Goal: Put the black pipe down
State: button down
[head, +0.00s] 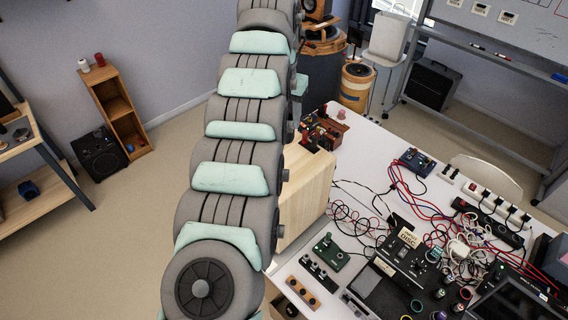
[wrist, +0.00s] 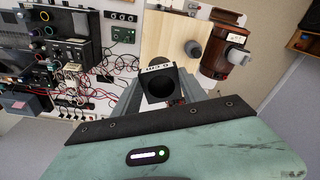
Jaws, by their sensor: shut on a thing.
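My gripper (wrist: 165,82) is shut on the black pipe (wrist: 160,88) in the wrist view. The pipe has a squarish end with a round dark opening facing the camera and a pale label along its upper edge. Its far end is hidden. It appears above the table area, but I cannot tell whether it touches anything.
A white table (head: 375,150) holds a pale wooden box (head: 307,190), a green device (head: 330,252), a power strip (head: 485,225) and many tangled cables. In the wrist view a pale wooden surface (wrist: 165,32) and a brown object (wrist: 222,58) lie beyond the pipe.

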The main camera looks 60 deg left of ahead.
jog(key=f, duration=0.2)
jog(key=b, duration=0.1)
jog(key=shift+s+a+f, duration=0.1)
jog(key=shift+s+f, duration=0.15)
jog(key=shift+f, duration=0.15)
jog(key=shift+f+b, duration=0.35)
jog(key=shift+f, duration=0.35)
jog(key=shift+w+f+p, duration=0.1)
jog(key=shift+f+p, duration=0.15)
jog(key=shift+p, duration=0.05)
jog(key=f+p, duration=0.3)
jog(key=f, duration=1)
jog(key=shift+d+f+p, duration=0.2)
jog(key=shift+p, duration=0.15)
jog(key=c, duration=0.6)
grip_release()
jog(key=shift+r, duration=0.15)
jog(key=r+b, duration=0.1)
jog(key=r, duration=0.2)
jog(key=r+b, duration=0.1)
jog(key=r, duration=0.3)
jog(key=r+b, duration=0.1)
jog(key=r, duration=0.2)
jog(key=shift+s+d+r+b, duration=0.2)
jog(key=shift+s+r+b, duration=0.2)
jog(key=shift+d+r, duration=0.15)
jog(key=shift+r, duration=0.3)
